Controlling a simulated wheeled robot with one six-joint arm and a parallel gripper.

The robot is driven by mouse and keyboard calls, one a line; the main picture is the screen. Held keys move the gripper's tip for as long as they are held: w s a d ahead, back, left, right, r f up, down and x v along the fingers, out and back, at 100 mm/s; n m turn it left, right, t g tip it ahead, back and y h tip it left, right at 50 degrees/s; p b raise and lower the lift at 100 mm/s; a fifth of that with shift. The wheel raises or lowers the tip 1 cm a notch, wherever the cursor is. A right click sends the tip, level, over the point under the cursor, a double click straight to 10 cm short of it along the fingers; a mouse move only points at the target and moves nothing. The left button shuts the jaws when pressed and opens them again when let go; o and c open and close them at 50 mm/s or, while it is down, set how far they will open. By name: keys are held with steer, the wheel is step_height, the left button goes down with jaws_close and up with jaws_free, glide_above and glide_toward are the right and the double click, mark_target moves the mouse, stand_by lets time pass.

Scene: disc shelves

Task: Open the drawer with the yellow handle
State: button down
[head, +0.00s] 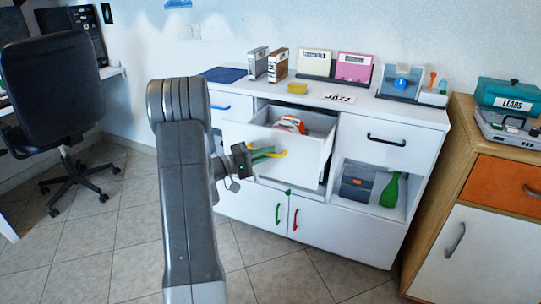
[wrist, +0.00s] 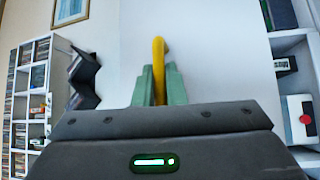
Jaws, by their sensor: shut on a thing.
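The drawer (head: 300,158) with the yellow handle is pulled well out of the white cabinet. Its inside shows, with an orange and white item (head: 291,124) in it. The yellow handle (head: 277,154) is on its front, partly covered by my gripper. My gripper (head: 268,153), with green fingers, is shut on the handle. In the wrist view the yellow handle (wrist: 158,60) stands between the green fingers (wrist: 159,88), in front of the white drawer front (wrist: 205,50).
A closed drawer with a black handle (head: 386,140) is to the right. Below it an open niche holds a grey box (head: 357,183) and a green bottle (head: 393,190). Lower doors have green (head: 278,214) and red (head: 295,220) handles. An office chair (head: 55,90) stands left; tiled floor (head: 110,235) is clear.

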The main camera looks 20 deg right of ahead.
steer(key=shift+s+a+b, duration=0.75)
steer(key=shift+s+a, duration=0.7)
steer(key=shift+a, duration=0.25)
steer(key=c, duration=1.8)
jaws_free()
steer(key=shift+o, duration=0.2)
steer(key=w+a+f+p, duration=0.1)
steer(key=a+f, duration=0.1)
steer(key=a, duration=1.1)
steer(key=shift+a+p, duration=0.3)
steer(key=shift+a, duration=0.05)
steer(key=shift+w+d, duration=0.1)
steer(key=s+d+r+b, duration=0.1)
steer(key=d+r, duration=0.1)
steer(key=d, duration=1.1)
steer(key=shift+d, duration=0.3)
steer(key=shift+s, duration=0.1)
